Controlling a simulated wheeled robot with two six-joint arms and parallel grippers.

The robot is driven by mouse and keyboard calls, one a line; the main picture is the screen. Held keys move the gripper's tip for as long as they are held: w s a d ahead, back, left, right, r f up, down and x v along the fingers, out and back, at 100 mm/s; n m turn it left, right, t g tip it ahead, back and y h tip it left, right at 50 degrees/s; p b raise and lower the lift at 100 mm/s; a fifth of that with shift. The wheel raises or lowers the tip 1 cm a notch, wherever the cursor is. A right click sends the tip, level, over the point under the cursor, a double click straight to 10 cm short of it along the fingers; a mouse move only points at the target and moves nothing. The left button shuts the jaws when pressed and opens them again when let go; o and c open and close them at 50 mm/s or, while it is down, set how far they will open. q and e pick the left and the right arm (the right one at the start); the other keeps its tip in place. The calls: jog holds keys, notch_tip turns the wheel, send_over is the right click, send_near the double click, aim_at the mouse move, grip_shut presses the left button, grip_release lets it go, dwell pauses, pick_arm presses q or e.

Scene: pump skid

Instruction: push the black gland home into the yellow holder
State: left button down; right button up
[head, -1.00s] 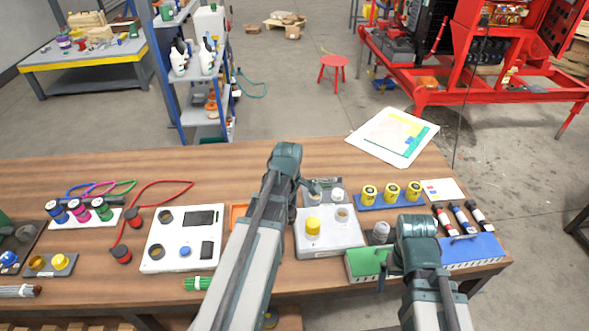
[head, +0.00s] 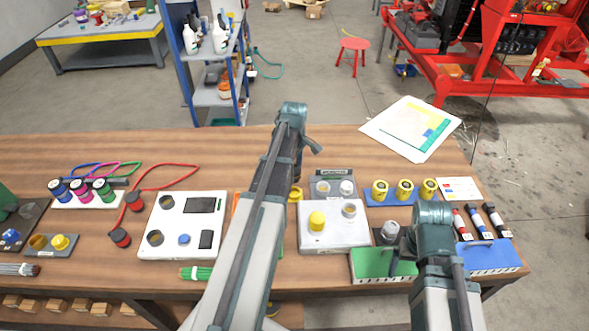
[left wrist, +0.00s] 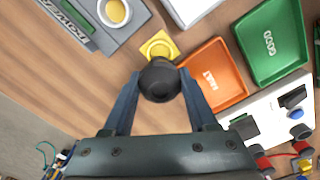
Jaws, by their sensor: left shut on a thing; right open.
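In the left wrist view, my left gripper (left wrist: 160,92) is shut on the black gland (left wrist: 160,77), a dark round piece between the fingertips. The yellow holder (left wrist: 158,45), a small square with a round middle, lies on the wooden table just past the gland. The gland overlaps its near edge in the picture; I cannot tell whether they touch. In the head view, the holder (head: 296,193) shows partly beside my left arm, which hides the gland and left fingertips. My right gripper (head: 392,262) is open by the green tray, apart from the holder.
A white panel (head: 184,257) is to the left. Bare table lies behind the holder.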

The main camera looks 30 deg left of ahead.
pick_arm(q)
jog(key=shift+f+b, duration=2)
jog(key=shift+f, duration=0.25)
jog(key=shift+f+b, duration=1.75)
jog(key=shift+c, duration=0.6)
grip_release()
jog(key=shift+r, duration=0.15)
notch_tip(320, 180, up, 14)
jog(key=p, duration=1.4)
jog(key=shift+f, duration=0.2)
jog(key=shift+f, duration=0.15)
